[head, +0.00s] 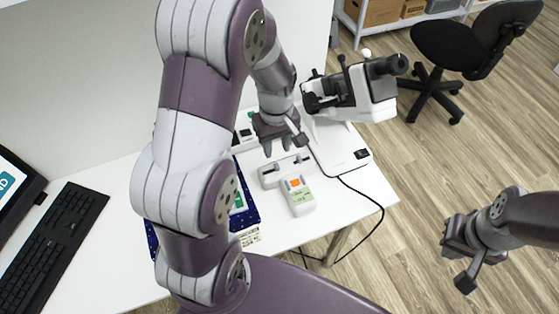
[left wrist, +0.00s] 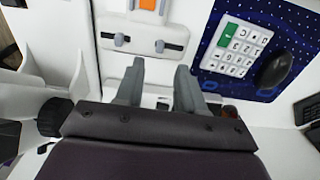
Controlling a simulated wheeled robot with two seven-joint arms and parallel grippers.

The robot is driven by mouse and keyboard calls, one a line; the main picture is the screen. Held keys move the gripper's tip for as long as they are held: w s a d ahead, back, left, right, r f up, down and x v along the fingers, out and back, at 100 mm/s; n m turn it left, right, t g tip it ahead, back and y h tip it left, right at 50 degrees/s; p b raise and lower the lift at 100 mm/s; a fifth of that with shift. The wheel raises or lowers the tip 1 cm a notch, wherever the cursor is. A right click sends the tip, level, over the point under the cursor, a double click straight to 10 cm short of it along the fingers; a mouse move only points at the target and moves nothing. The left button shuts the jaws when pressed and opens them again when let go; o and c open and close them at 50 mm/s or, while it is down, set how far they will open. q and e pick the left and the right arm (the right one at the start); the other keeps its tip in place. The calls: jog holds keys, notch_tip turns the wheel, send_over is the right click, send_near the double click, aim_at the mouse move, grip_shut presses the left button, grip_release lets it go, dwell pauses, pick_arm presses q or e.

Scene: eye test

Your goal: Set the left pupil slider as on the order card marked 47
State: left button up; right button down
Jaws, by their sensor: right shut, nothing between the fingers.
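Which is the left pupil slider cannot be told. My left gripper (head: 284,145) is open and empty, just behind the bar in the head view. Its fingers (left wrist: 157,72) point towards the bar without touching it. My right gripper (head: 466,274) is shut and empty, over the floor at the right. No card marked 47 can be read.
A handheld device (head: 299,198) with an orange patch adjoins the bar. A white optical instrument (head: 358,92) stands behind right, its cable over the table edge. A blue mat (left wrist: 208,62) carries a keypad-like card (left wrist: 235,45) and a dark oval object (left wrist: 274,70). A keyboard (head: 50,245) lies left.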

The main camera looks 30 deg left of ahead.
aim_at(277, 165)
pick_arm(q)
notch_tip(277, 165, down, 7)
jog(key=shift+f, duration=0.2)
grip_shut()
jog(key=shift+r, duration=0.1)
dwell(1.2)
jog(key=shift+s+a+r+p, duration=0.2)
jog(key=shift+s+a+p, duration=0.05)
jog(key=shift+p, duration=0.15)
jog(key=shift+a+f, duration=0.1)
jog(key=shift+f, duration=0.1)
grip_release()
